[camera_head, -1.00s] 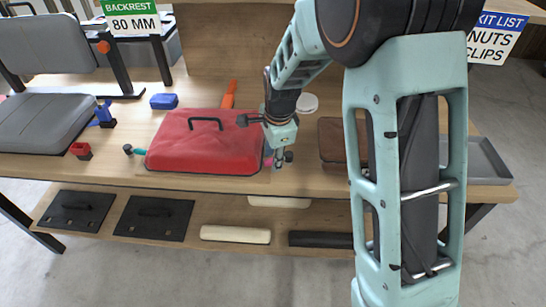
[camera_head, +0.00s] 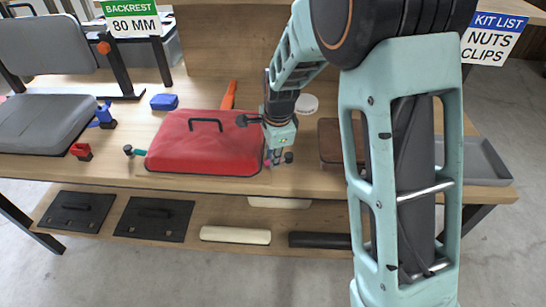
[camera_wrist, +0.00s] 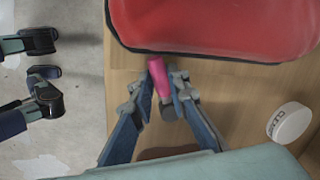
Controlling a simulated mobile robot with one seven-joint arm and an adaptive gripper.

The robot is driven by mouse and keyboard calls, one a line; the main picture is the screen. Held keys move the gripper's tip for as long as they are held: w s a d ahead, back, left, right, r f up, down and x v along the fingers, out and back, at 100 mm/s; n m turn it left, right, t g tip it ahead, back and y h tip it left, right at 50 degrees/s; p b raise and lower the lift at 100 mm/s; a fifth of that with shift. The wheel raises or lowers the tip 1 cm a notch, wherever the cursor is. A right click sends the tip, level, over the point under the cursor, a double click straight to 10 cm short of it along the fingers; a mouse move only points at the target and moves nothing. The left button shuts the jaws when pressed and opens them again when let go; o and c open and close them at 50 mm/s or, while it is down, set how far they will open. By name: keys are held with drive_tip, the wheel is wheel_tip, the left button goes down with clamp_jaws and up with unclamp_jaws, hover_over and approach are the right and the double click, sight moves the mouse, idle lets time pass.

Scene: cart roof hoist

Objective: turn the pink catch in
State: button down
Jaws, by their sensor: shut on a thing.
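The pink catch (camera_wrist: 158,76) sticks out beside the black-rimmed edge of the red lid (camera_wrist: 205,25) in the wrist view. My gripper (camera_wrist: 164,90) is shut on the catch, with one finger on each side of it. A dark round end shows between the fingers. In the head view my gripper (camera_head: 276,157) points down at the right side of the red lid (camera_head: 200,152), and the catch is mostly hidden there. A teal catch (camera_head: 138,151) sits at the lid's left side.
A white round tin (camera_head: 307,103) stands behind my gripper and a brown box (camera_head: 330,145) to its right. An orange handle (camera_head: 229,95) lies behind the lid. A grey tray (camera_head: 480,160) is at the right end of the wooden bench.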

drive_tip(key=shift+w+a+m+h+p, duration=0.15)
drive_tip(key=shift+w+m+h+p, duration=0.25)
drive_tip(key=shift+m, duration=0.9)
drive_tip(key=shift+w, duration=0.15)
drive_tip(key=c, duration=1.8)
unclamp_jaws()
drive_tip(key=shift+c, duration=0.2)
drive_tip(key=shift+r, duration=0.1)
wheel_tip(320, 180, up, 12)
drive_tip(key=s, duration=0.2)
drive_tip(key=shift+s, duration=0.2)
drive_tip(key=shift+f, duration=0.2)
